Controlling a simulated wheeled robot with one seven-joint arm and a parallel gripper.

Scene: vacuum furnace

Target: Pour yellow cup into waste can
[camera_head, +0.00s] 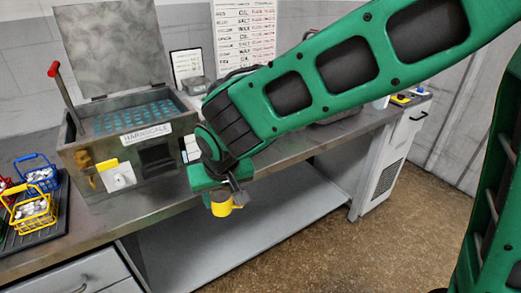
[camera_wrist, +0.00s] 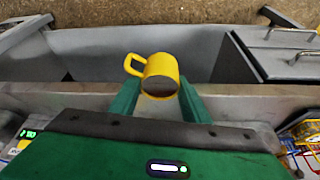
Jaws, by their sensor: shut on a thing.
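The yellow cup (camera_head: 221,209) hangs at the end of my arm, in front of the bench edge and above the lower shelf. In the wrist view the cup (camera_wrist: 162,70) sits between the two green fingers of my gripper (camera_wrist: 158,101), with its handle to the left. A dark round face of the cup points toward the wrist camera; I cannot tell whether it holds anything. My gripper (camera_head: 221,196) is shut on the cup. I see no waste can that I can make out in either view.
A furnace box labelled HARDSCALE (camera_head: 145,137) stands on the bench with its lid raised. Small wire baskets, one blue (camera_head: 40,178) and one yellow (camera_head: 33,215), hold pale pieces on a dark tray (camera_head: 58,212) at left. The floor (camera_head: 335,235) at right is clear.

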